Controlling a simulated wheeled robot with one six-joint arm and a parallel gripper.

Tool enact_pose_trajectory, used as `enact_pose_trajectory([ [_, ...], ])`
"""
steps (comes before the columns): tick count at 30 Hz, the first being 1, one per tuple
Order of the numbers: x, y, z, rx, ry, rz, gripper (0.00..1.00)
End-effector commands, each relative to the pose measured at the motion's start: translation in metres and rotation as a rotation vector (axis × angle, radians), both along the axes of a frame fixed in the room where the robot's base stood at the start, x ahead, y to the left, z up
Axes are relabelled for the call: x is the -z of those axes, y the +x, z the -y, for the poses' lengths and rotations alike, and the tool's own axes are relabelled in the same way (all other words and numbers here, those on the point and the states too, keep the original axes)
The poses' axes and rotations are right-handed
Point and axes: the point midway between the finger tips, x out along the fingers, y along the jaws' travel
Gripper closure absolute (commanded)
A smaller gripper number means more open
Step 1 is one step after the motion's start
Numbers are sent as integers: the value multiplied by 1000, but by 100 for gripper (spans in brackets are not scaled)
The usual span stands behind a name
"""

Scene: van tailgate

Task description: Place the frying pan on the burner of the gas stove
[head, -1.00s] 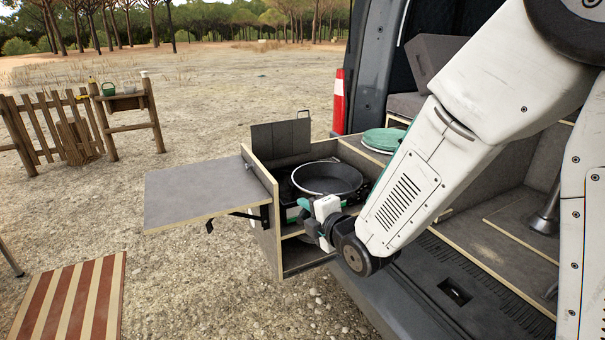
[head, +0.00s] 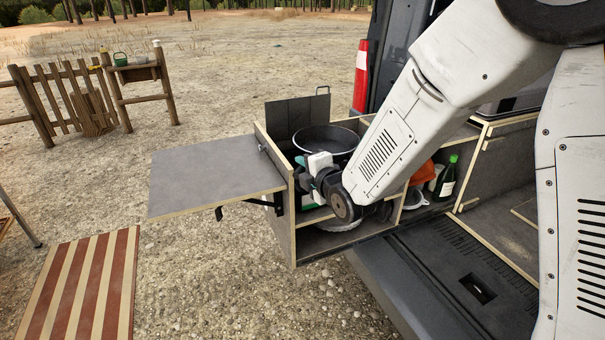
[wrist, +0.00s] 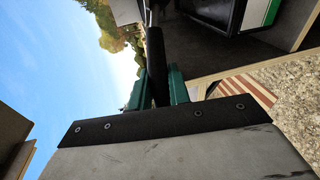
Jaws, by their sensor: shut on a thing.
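The dark frying pan (head: 337,146) with a pale rim is level above the stove area in the pull-out kitchen box. My gripper (head: 303,169) is at its near left side. In the wrist view, my gripper's green fingers (wrist: 157,88) are shut on the pan's black handle (wrist: 156,50). The gas stove, a dark box with a green and white stripe, shows partly in the wrist view (wrist: 262,14). The pan and my arm cover most of it in the head view, burner included. I cannot tell whether the pan touches the burner.
A grey fold-out shelf (head: 215,175) extends left of the box, empty. An upright dark panel (head: 298,117) stands behind the pan. A green bottle (head: 446,178) and an orange item (head: 422,173) sit right of my arm. A striped mat (head: 80,285) lies on the ground.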

Motion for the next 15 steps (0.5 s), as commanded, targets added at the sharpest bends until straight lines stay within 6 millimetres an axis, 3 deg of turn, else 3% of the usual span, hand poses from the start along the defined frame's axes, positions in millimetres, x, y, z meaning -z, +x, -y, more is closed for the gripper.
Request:
enact_pose_trajectory([
  [2, 0, 4, -3, 0, 1, 3, 100],
  [9, 34, 4, -6, -3, 0, 1, 100],
  [15, 35, 3, -6, -4, 1, 2, 100],
])
